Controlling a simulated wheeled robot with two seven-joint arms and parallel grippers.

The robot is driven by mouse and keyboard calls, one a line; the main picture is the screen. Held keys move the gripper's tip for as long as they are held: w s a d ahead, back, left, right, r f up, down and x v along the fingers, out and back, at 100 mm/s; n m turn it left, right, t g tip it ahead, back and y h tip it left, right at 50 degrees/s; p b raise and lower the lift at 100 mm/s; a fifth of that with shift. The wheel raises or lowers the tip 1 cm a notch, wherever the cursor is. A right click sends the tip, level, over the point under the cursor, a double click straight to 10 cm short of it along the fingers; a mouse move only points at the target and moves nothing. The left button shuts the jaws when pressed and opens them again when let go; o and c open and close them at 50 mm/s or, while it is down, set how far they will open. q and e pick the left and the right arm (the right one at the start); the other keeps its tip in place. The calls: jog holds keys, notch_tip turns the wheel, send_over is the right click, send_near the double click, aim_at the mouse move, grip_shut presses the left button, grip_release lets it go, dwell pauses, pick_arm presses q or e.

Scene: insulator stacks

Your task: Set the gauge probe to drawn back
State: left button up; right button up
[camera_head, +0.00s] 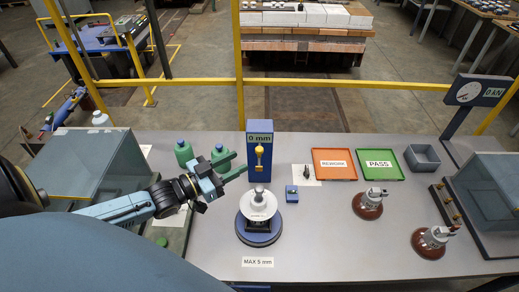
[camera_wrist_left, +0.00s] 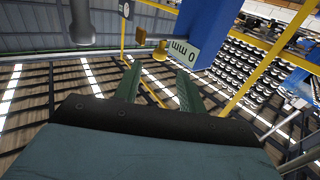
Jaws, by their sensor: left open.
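The gauge is a blue post (camera_head: 259,173) with a display (camera_head: 260,139) reading 0 mm, and its yellow probe (camera_head: 259,157) is on the front face. A white insulator disc (camera_head: 258,204) sits on a round dark blue base (camera_head: 259,238) in front of the post. My left gripper (camera_head: 235,163) is open and empty, just left of the probe and apart from it. In the left wrist view, its two green fingers (camera_wrist_left: 158,88) point toward the yellow probe (camera_wrist_left: 160,51) and the display (camera_wrist_left: 180,51). My right gripper is not in view.
Green bottles (camera_head: 184,152) stand behind my left gripper. A small blue block (camera_head: 291,194) lies right of the disc. An orange REWORK tray (camera_head: 334,176), a green PASS tray (camera_head: 399,174) and two brown-based insulators (camera_head: 370,208) (camera_head: 427,246) are to the right.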

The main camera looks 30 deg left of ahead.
aim_at(259, 148)
pick_arm(q)
jog(key=x, duration=0.8)
jog(key=shift+w+d, duration=0.15)
jog(key=shift+w, duration=0.15)
grip_shut()
